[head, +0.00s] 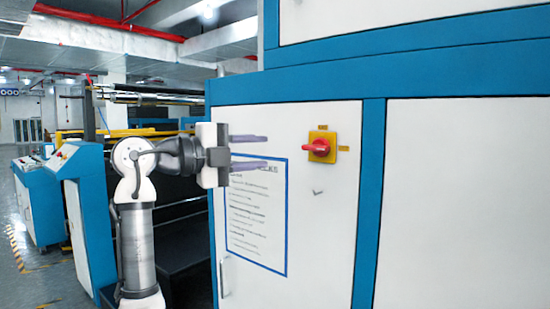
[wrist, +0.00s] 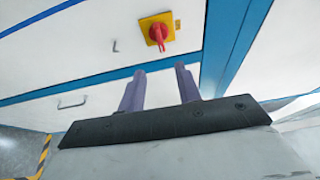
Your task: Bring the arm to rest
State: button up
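My gripper (head: 266,151) is raised in front of the white and blue cabinet in the head view, its two purple-grey fingers pointing right. The fingers are apart with nothing between them. In the wrist view my gripper (wrist: 160,68) also shows open and empty. A red rotary switch (head: 319,147) on a yellow plate sits on the cabinet door, to the right of the fingertips and apart from them. The switch also shows in the wrist view (wrist: 158,34), beyond the fingertips.
The cabinet door (head: 335,220) carries a blue-framed notice (head: 257,215) and a small handle. Blue control consoles (head: 85,215) stand at the left, with dark rollers (head: 150,98) behind my arm. Open floor with yellow-black striping (head: 18,250) lies at the far left.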

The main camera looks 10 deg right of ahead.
jog(key=shift+s+a, duration=0.15)
jog(key=shift+a, duration=0.25)
